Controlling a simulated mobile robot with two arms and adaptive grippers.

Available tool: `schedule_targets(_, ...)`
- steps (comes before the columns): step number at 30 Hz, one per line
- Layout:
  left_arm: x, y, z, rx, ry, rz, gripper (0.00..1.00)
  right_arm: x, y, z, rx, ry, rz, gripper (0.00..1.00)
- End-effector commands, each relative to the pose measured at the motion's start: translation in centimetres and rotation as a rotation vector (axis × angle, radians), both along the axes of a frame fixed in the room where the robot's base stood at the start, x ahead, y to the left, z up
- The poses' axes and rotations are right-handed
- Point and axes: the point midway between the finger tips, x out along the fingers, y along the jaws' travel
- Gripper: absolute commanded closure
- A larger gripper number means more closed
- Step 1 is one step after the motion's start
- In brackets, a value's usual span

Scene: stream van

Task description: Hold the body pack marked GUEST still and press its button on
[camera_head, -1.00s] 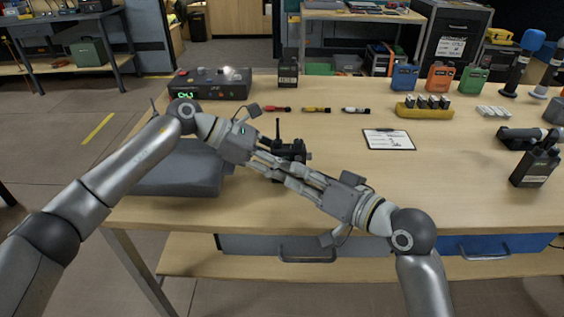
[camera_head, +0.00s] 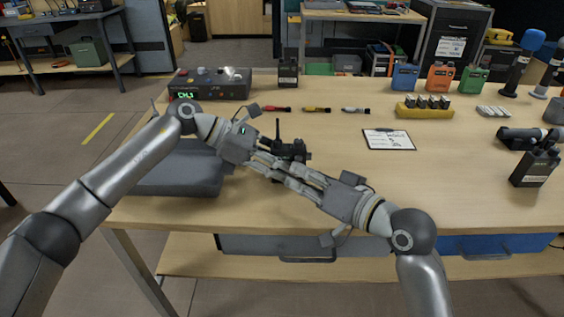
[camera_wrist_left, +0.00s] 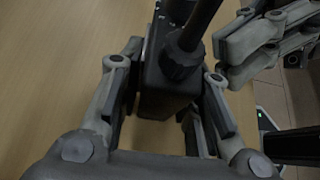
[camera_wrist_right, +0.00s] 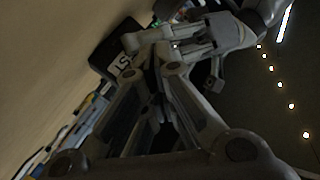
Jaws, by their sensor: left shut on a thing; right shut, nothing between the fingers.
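The black body pack (camera_head: 291,148), with an upright antenna, is near the table's left front. My left gripper (camera_head: 282,163) is shut on its sides; the left wrist view shows the pack (camera_wrist_left: 165,85) between the fingers. In the right wrist view the pack (camera_wrist_right: 113,52) shows part of a white label reading "ST". My right gripper (camera_head: 270,165) is shut and empty, its fingertips close beside the pack. I cannot tell whether they touch it. The button is hidden behind the fingers.
A receiver box (camera_head: 209,84) with a green display stands at the back left. A grey case (camera_head: 178,170) lies left of my grippers. Another black pack (camera_head: 288,72) stands behind, and one (camera_head: 535,165) at the right. A clipboard (camera_head: 389,139) lies on the clear middle right.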

Motion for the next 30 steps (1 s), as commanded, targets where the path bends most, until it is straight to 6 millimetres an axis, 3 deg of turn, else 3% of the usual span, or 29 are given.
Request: schedule_targets(30,-0.02,-0.01,-0.05,0.001,0.001,-0.001,0.96,0.96,0.01,0.02,0.000,0.000,0.000,1.00)
